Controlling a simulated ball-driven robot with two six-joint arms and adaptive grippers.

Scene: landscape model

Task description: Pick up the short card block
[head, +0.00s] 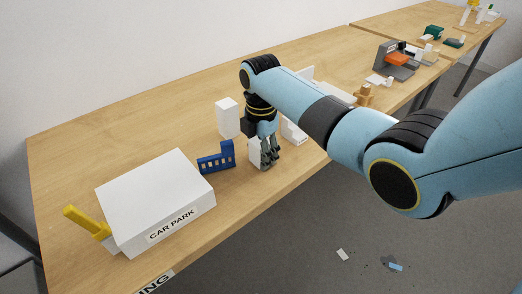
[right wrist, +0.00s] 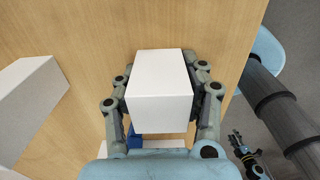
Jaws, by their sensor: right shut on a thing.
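The short card block (right wrist: 158,85) is a plain white box between the fingers of my right gripper in the right wrist view. In the head view, my right gripper (head: 268,158) points down near the table's front edge, with part of the white block (head: 255,152) showing beside its fingers. The gripper is shut on the block. I cannot tell whether the block's underside touches the table. A small dark jointed part (right wrist: 242,150), seemingly my left gripper, shows low right in the wrist view; its finger state is unclear. The head view does not show it.
A taller white block (head: 228,117) stands behind and left of the gripper. A blue slotted piece (head: 216,158) and the white CAR PARK box (head: 150,195) are to the left. White pieces (head: 293,131) stand close on the right. Bare wood lies behind the box.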

